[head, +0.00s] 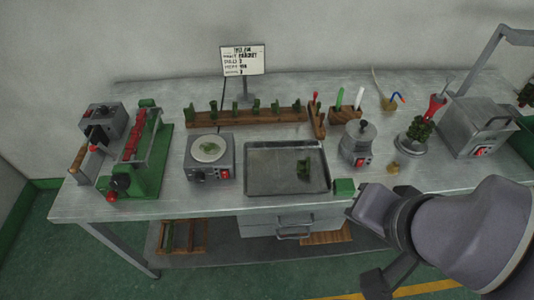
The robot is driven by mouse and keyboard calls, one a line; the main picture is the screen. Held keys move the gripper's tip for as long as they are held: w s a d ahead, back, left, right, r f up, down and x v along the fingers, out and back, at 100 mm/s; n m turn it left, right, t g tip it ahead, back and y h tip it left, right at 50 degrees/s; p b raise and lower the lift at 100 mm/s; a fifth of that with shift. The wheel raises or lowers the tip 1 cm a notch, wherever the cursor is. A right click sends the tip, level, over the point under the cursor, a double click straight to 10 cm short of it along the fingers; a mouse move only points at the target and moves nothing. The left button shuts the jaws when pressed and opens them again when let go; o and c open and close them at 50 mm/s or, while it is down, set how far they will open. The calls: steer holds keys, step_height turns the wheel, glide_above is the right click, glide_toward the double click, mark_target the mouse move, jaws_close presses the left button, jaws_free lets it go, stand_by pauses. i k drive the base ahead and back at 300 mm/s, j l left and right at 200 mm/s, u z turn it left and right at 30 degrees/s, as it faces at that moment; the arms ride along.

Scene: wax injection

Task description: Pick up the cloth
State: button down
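I cannot pick out a cloth with certainty. A small tan lump (393,168) lies on the metal table right of the lidded pot, too small to identify. A small green block (344,187) sits by the table's front edge, right of the tray. My arm comes in from the lower right. Its end, with my gripper (362,207), is in front of the table edge, close to the green block in the picture. The fingers are not clear, and I cannot see whether they hold anything.
A metal tray (258,185) with a green piece (303,170) is at front centre. A dish on a grey box (210,171), a green press (150,165), a wooden rack (240,117), a lidded pot (360,140) and a grey machine (478,125) stand around it.

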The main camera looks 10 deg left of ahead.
mark_target(343, 187)
steer(key=i+j+z, duration=0.25)
steer(key=j+z, duration=0.2)
steer(key=i+j+z, duration=0.1)
steer(key=j+z, duration=0.15)
steer(key=j, duration=0.1)
